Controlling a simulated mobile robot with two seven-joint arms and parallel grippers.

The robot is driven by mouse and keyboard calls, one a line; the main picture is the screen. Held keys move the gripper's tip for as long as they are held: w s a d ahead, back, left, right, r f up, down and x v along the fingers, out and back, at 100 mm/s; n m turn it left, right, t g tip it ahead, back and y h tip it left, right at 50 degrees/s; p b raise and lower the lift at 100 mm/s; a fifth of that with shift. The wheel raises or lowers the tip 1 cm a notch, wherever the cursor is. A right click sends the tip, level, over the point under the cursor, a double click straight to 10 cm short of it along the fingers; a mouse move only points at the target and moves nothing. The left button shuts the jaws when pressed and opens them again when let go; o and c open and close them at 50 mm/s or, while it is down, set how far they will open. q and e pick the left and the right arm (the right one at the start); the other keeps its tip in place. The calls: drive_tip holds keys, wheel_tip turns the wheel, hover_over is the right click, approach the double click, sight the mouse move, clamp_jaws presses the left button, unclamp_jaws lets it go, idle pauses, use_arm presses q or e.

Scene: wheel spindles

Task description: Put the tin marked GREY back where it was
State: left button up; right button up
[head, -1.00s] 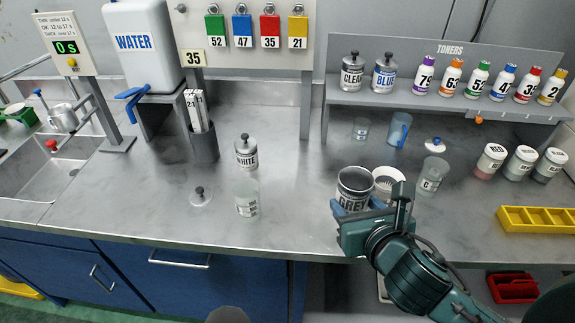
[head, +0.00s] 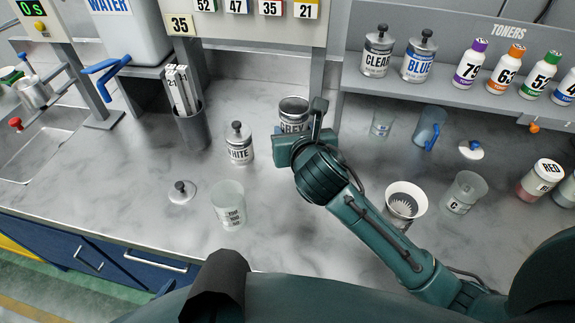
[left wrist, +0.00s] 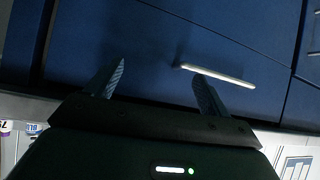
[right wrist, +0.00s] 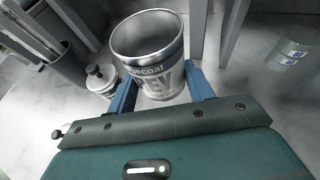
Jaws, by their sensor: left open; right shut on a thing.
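The open GREY tin (head: 293,112) is at the back of the counter, just right of the closed WHITE tin (head: 239,143). My right gripper (head: 282,133) is shut on it, and the arm hides part of its label. In the right wrist view the GREY tin (right wrist: 152,58) stands upright between the blue fingers, its open top showing a bare metal inside. I cannot tell whether its base touches the counter. A lid with a black knob (head: 181,191) lies on the counter at the left. My left gripper (left wrist: 157,88) is open and empty, facing the blue cabinet front.
A dark pot of paddles (head: 191,124) stands left of the WHITE tin. A clear measuring beaker (head: 229,204) is near the front edge. A white strainer cup (head: 404,203) and beaker C (head: 465,192) stand at right. CLEAR (head: 377,55) and BLUE (head: 418,57) tins are on the shelf.

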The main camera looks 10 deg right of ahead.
hover_over(287, 170)
wheel_tip(287, 170, down, 6)
drive_tip(key=shift+r+b, duration=0.15)
drive_tip(key=shift+b, duration=0.3)
wheel_tip(287, 170, down, 4)
drive_tip(key=shift+f+b, duration=0.1)
drive_tip(key=shift+b, duration=0.25)
drive_tip(key=o, duration=1.3)
drive_tip(key=shift+s, duration=0.15)
drive_tip(key=v, duration=1.1)
drive_tip(key=shift+s+d+r+p, duration=0.1)
drive_tip(key=shift+s+r+p, duration=0.2)
drive_tip(key=shift+r+p, duration=0.1)
